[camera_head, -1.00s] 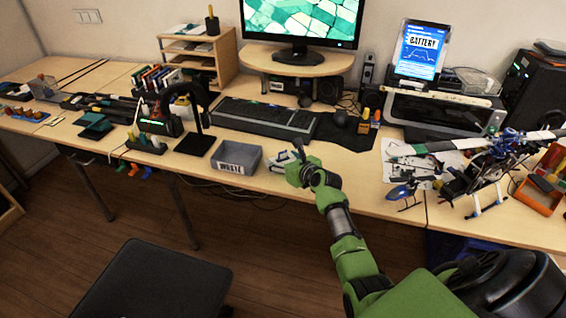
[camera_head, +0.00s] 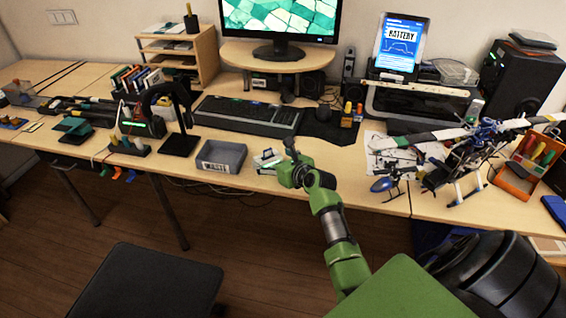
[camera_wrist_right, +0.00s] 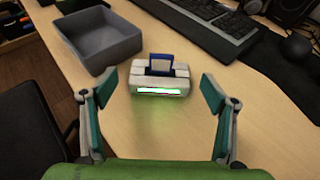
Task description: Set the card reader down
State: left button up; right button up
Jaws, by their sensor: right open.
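The card reader (camera_wrist_right: 160,77) is a small white box with a blue card standing in its top slot and a lit strip on its near face. In the right wrist view it rests on the wooden desk, ahead of and between my right gripper's fingers (camera_wrist_right: 157,100). The fingers are spread apart and do not touch it. In the head view the card reader (camera_head: 266,158) shows just left of my right gripper (camera_head: 281,160), which partly covers it. My left gripper is not in view.
A model helicopter (camera_head: 470,160) stands at the right. Bare desk (camera_wrist_right: 205,148) surrounds the card reader's near side.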

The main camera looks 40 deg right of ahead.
jog(key=p+v, duration=0.1)
jog(key=v, duration=0.7)
jog(key=shift+a+n, duration=0.45)
jog(key=shift+n, duration=0.35)
jog(key=a+f+n, duration=0.1)
jog(key=a+n, duration=0.9)
jog(key=n, duration=0.6)
jog(key=s+a+f+n+g, duration=0.2)
jog(key=s+f+n, duration=0.3)
jog(key=f, duration=0.5)
jog(key=s+a+f+n+g+y, duration=0.1)
jog(key=s+a+f+n+g, duration=0.15)
jog(key=s+f, duration=0.6)
jog(key=s+a+f+n+g, duration=0.1)
jog(key=s+a+f+n, duration=0.2)
jog(key=f, duration=1)
jog(key=s+f+n+g, duration=0.2)
jog(key=s+f, duration=0.4)
jog(key=s, duration=0.5)
jog(key=s+f+n+g, duration=0.2)
jog(key=s+f+n, duration=0.3)
jog(key=s, duration=0.7)
jog(key=s+f+n+g, duration=0.3)
jog(key=s+f, duration=0.3)
jog(key=s, duration=0.6)
jog(key=shift+f+n, duration=0.3)
jog(key=shift+n, duration=0.35)
